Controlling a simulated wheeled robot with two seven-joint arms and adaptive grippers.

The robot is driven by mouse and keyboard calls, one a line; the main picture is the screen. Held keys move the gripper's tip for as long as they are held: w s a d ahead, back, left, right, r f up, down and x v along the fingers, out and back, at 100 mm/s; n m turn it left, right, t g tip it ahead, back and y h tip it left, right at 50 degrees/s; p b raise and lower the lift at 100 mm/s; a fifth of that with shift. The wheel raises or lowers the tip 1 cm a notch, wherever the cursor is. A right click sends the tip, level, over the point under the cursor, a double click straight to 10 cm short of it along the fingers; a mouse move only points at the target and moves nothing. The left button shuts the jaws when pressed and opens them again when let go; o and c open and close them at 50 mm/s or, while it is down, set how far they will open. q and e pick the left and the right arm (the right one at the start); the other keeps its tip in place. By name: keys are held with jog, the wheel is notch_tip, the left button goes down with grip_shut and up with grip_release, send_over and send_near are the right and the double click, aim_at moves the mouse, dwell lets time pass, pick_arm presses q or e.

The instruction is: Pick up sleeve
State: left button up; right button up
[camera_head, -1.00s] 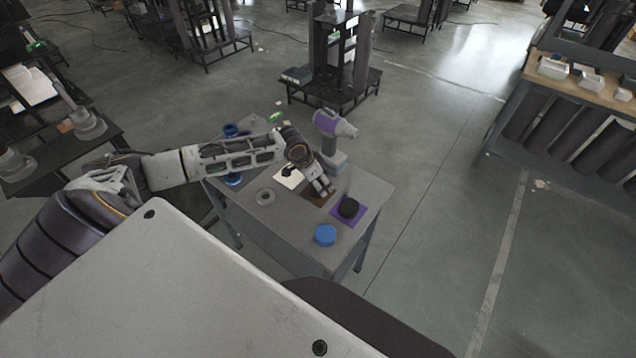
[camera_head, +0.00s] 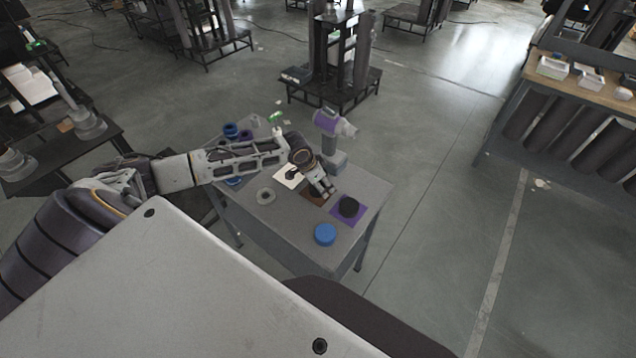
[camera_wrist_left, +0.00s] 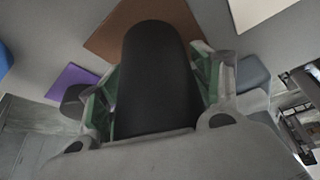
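A dark, round-ended sleeve-like piece (camera_wrist_left: 155,80) fills the space between the fingers of my left gripper in the left wrist view. The left gripper (camera_head: 322,188) is low over the brown square (camera_head: 313,199) on the small grey table. The brown square (camera_wrist_left: 125,22) also shows behind the dark piece's far end. The green-lined fingers lie close along both sides of the piece; I cannot tell whether they press on it. In the head view the gripper mostly hides this piece. My right gripper is not in view.
The grey table (camera_head: 290,222) also holds a black round part (camera_head: 349,207) on a purple square, a blue disc (camera_head: 325,234), a grey ring (camera_head: 265,196), a white square (camera_head: 287,179) and a purple-and-grey tool (camera_head: 332,132). The floor right of it is clear.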

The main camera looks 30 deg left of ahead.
pick_arm(q)
jog(key=c, duration=0.9)
jog(key=shift+r, duration=0.1)
notch_tip(320, 180, up, 10)
jog(key=shift+f+b, duration=0.1)
jog(key=shift+b, duration=0.25)
jog(key=shift+r, duration=0.2)
dwell(0.3)
jog(key=shift+r+p, duration=1.35)
jog(key=shift+p, duration=0.35)
jog(key=shift+r+p, duration=1.45)
jog(key=shift+p, duration=0.05)
